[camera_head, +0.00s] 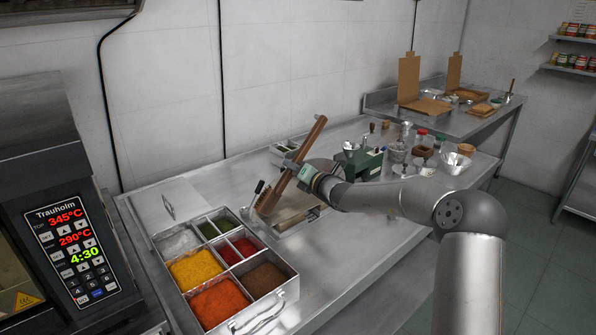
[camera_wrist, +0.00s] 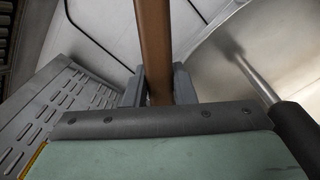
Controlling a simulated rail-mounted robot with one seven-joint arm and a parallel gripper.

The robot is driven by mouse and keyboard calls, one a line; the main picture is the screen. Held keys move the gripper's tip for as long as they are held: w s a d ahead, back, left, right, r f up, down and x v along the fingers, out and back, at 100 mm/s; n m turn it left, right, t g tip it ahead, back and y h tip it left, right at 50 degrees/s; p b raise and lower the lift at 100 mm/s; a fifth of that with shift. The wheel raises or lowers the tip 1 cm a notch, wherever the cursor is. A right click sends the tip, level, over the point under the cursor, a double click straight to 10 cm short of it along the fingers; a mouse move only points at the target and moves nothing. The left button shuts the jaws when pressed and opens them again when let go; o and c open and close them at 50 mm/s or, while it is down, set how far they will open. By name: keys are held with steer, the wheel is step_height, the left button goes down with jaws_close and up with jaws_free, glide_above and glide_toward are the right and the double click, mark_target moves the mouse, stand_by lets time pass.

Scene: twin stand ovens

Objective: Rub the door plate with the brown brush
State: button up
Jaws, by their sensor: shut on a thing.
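The brown brush (camera_head: 312,138) is a long brown wooden bar, held tilted above the steel counter, its upper end leaning right. My gripper (camera_head: 293,168) is shut on it around its middle. In the wrist view the brown handle (camera_wrist: 153,40) runs up between the two fingers of my gripper (camera_wrist: 158,88). The brush's lower end is near the spice box, and I cannot tell whether it touches anything. I cannot clearly pick out the door plate. The oven (camera_head: 40,160) stands at the left, with only part of its front in view.
A metal box (camera_head: 290,292) of coloured spices stands on the counter (camera_head: 345,262) in front of the brush. A small black-handled tool (camera_head: 258,187) is beside the brush. A green device (camera_head: 362,163) and several jars stand to the right. The front right of the counter is clear.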

steer(key=v, duration=0.6)
steer(key=shift+b, duration=0.35)
stand_by(0.4)
steer(key=v, duration=0.3)
stand_by(0.7)
